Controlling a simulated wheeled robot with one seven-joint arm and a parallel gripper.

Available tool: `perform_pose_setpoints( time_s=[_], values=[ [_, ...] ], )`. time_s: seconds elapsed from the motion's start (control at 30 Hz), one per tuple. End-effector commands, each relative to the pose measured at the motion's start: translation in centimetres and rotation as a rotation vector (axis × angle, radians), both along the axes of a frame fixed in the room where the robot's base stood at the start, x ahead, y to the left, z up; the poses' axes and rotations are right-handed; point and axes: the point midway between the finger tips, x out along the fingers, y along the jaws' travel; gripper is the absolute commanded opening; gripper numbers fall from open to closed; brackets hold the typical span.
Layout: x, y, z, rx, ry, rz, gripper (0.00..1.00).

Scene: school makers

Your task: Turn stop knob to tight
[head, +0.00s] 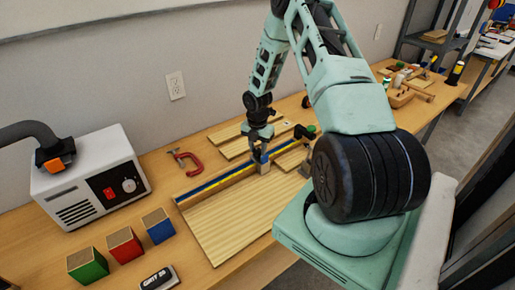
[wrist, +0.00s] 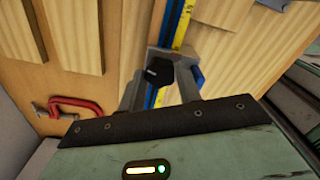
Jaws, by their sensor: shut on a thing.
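A black stop knob (wrist: 159,71) with a pale mark shows in the wrist view, between the two grey fingers of my gripper (wrist: 160,84). The fingers are shut on it from both sides. In the head view my gripper (head: 261,143) reaches down from above onto the stop on the fence, and the knob is hidden there. A blue part of the stop (wrist: 198,76) shows beside the right finger. The fence (head: 217,183) carries a blue and yellow scale strip and runs across a light wooden board (head: 232,224). I cannot tell how tight the knob is.
A red clamp (head: 186,162) lies behind the fence, near loose wooden boards (head: 233,132). A white machine with a hose (head: 88,180) stands at left.

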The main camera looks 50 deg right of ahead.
Motion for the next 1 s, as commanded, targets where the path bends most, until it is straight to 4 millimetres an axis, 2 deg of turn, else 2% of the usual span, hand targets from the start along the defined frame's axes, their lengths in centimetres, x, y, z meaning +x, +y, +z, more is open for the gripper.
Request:
perform_pose_setpoints(
  time_s=[0.27, 1.0],
  values=[
    [0.0, 0.06, -0.09, 0.001, 0.001, -0.192, 0.11],
    [0.06, 0.1, -0.11, 0.001, 0.0, -0.894, 0.11]
  ],
)
